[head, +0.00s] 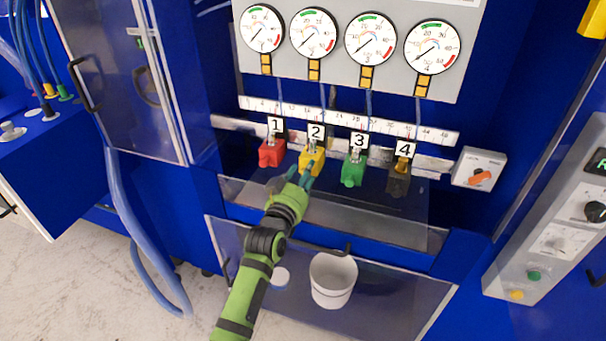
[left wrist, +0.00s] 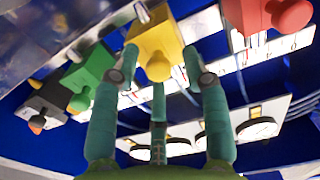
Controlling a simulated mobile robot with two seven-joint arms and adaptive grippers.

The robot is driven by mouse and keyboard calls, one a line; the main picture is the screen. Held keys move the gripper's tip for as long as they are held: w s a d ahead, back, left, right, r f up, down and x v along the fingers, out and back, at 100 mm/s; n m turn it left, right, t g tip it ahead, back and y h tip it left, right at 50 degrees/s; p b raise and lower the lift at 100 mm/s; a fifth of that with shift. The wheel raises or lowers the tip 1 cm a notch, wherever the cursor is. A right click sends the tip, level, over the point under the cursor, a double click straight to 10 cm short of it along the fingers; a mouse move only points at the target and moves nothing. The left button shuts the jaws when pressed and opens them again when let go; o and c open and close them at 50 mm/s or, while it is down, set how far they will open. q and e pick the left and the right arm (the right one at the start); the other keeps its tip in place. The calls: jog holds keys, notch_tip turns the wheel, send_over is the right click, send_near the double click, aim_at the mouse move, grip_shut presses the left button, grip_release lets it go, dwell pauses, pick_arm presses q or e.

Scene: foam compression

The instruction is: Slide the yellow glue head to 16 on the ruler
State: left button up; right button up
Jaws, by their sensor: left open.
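The yellow glue head (head: 312,160) carries label 2 and hangs on the rail under the white ruler (head: 345,120), between the red and green heads. My left gripper (head: 300,180) is just in front of and below it. In the left wrist view the yellow head (left wrist: 155,45) lies between the fingertips of my left gripper (left wrist: 160,65), one finger on each side. The fingers are open; whether either one touches the head I cannot tell. The ruler's numbers near the head are too small to read surely. My right gripper is not in view.
The red head (head: 271,152) is close on the left, the green head (head: 353,170) on the right, and the black head (head: 399,178) farther right. Gauges (head: 371,39) hang above. A clear panel (head: 380,210) is below the heads, with a white bucket (head: 333,280) lower down.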

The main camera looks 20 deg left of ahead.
pick_arm(q)
grip_shut()
jog(key=shift+r, duration=0.1)
jog(key=shift+w+a+r, duration=0.1)
jog(key=shift+a, duration=1.25)
grip_release()
jog(key=shift+d, duration=0.1)
jog(key=shift+s, duration=0.2)
jog(key=s, duration=1.1)
jog(key=shift+s+a, duration=0.2)
jog(key=shift+s, duration=0.15)
